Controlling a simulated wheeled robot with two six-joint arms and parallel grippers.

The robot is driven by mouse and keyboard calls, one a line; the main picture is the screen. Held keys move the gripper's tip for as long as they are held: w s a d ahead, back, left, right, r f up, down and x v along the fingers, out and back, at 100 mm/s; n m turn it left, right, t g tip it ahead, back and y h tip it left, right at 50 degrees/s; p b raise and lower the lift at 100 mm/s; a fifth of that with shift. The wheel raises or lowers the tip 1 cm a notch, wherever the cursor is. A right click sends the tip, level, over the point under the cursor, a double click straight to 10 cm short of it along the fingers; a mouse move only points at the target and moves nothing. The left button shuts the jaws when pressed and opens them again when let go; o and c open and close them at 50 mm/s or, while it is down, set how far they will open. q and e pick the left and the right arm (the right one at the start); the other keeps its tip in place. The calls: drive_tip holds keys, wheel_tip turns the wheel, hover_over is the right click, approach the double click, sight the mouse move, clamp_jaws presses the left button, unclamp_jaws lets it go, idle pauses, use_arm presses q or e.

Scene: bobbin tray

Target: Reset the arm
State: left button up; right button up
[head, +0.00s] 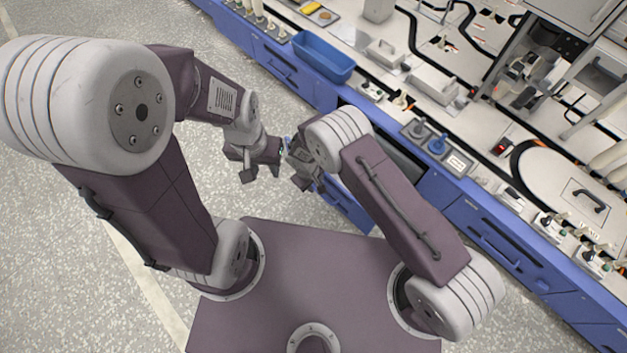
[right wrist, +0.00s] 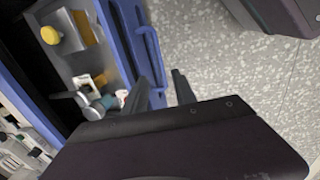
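My left gripper (head: 260,174) hangs over the floor in front of the blue-fronted counter in the head view. Its two fingers are apart with nothing seen between them. My right gripper (head: 308,184) is just to its right, in front of the counter, partly hidden by its own arm.
An open drawer (right wrist: 107,22) in the right wrist view holds a yellow-knobbed item (right wrist: 50,35) and small parts. On the counter stand a blue bin (head: 323,57) and a tray with blue-grey knobbed pieces (head: 437,145). Speckled floor (head: 60,240) at left is clear.

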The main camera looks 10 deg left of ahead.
drive_tip(key=w+d+r+m+t, duration=0.1)
drive_tip(key=w+d+r+m, duration=0.2)
drive_tip(key=w+d+r, duration=0.45)
drive_tip(key=w+d+r+m+t, duration=0.15)
drive_tip(key=w+d+r, duration=0.3)
drive_tip(key=r, duration=0.65)
drive_tip(key=s+d+r+m, duration=0.4)
drive_tip(key=d+r, duration=0.4)
drive_tip(key=d, duration=0.1)
drive_tip(key=s+d+m+g+y, duration=0.2)
drive_tip(key=s+d+m+g, duration=0.15)
drive_tip(key=s, duration=1.55)
wheel_tip(320, 180, up, 36)
drive_tip(key=n+p, duration=0.1)
drive_tip(key=p, duration=3.5)
drive_tip(key=shift+w+d, duration=0.3)
drive_tip(key=shift+d, duration=0.05)
drive_tip(key=shift+f, duration=0.15)
